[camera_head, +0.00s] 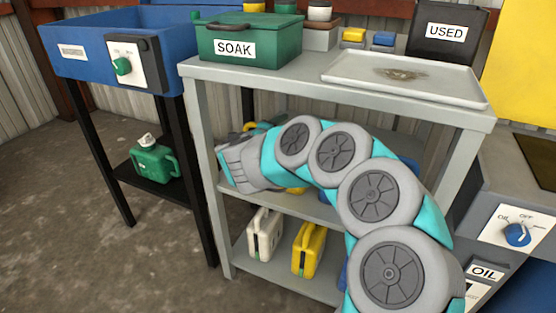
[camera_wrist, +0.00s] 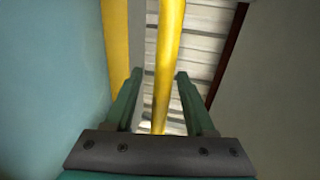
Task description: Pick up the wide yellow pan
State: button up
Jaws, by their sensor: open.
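My gripper (camera_wrist: 159,75) is open in the wrist view, its two green fingers standing on either side of a long yellow bar (camera_wrist: 166,50). The bar looks like an edge or handle of the wide yellow pan, but I cannot tell which part. I cannot tell whether the fingers touch it. In the head view my arm reaches into the grey shelf unit at middle-shelf height, and my fingertips cannot be made out. Small yellow parts (camera_head: 295,190) show beside and under my arm on the middle shelf; most of what lies there is hidden.
The grey shelf unit (camera_head: 205,130) holds a green SOAK box (camera_head: 270,38) and a pale tray (camera_head: 345,72) on top. White (camera_head: 264,235) and yellow (camera_head: 309,250) jugs stand on its bottom shelf. A blue basin stand (camera_head: 85,45) is at left, a machine with a blue knob (camera_head: 517,234) at right.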

grip_shut()
dwell(0.4)
dwell(1.0)
